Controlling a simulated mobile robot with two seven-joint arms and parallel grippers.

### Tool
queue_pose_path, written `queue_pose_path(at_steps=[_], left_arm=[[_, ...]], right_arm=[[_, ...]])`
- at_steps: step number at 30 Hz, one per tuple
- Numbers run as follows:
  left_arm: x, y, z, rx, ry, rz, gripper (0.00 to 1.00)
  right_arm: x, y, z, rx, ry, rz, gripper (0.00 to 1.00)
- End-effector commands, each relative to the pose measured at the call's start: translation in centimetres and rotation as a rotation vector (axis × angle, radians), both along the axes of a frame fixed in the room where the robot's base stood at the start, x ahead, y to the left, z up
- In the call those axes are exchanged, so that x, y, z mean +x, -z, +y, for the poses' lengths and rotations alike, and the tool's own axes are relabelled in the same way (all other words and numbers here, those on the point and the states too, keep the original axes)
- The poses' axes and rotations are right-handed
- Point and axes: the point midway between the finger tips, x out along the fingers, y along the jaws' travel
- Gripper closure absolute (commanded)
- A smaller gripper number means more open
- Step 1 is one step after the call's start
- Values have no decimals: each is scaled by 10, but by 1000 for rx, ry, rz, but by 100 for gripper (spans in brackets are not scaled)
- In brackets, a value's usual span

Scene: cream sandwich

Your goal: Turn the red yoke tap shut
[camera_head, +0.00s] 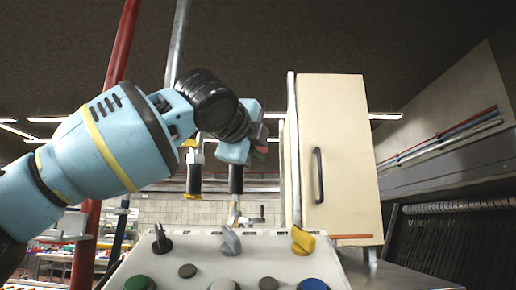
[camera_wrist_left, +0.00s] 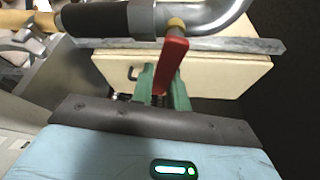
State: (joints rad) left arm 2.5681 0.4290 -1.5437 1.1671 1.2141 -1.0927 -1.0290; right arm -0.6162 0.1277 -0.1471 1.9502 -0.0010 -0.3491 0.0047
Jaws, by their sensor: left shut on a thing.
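The red yoke tap (camera_wrist_left: 172,58) shows in the left wrist view as a red lever hanging down from a brass-coloured fitting on a metal pipe. My left gripper (camera_wrist_left: 163,88) has green fingers, one on each side of the lever's lower part, and is shut on it. In the head view my left gripper (camera_head: 262,136) is at the end of the blue arm, left of the cream cabinet. Only a small red piece of the tap (camera_head: 261,150) shows there; the gripper hides the rest. My right gripper is in neither view.
A cream cabinet (camera_head: 340,150) with a dark handle stands right of my gripper. A panel (camera_head: 205,268) with levers and coloured buttons is in front, below. A red post (camera_head: 112,90) rises behind my arm. A dark-sleeved pipe (camera_wrist_left: 105,20) runs close to the tap.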

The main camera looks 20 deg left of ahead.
Motion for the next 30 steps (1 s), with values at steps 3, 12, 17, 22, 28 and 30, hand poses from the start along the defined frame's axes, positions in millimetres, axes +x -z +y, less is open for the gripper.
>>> queue_pose_path(at_steps=[3, 12, 17, 22, 28, 30], left_arm=[[0, 0, -1, -12, 1, -3, 100], [1, -6, -3, -134, 5, -37, 100], [1, -10, -2, -222, 2, -62, 100], [1, -13, -1, -261, 0, -74, 100], [0, -13, -1, -263, -1, -75, 100], [0, -13, -1, -263, -1, -75, 100]], right_arm=[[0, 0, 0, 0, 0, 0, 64], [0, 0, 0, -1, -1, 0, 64], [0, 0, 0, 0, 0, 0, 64], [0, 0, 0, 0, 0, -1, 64], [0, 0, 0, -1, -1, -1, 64], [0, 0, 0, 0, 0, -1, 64]])
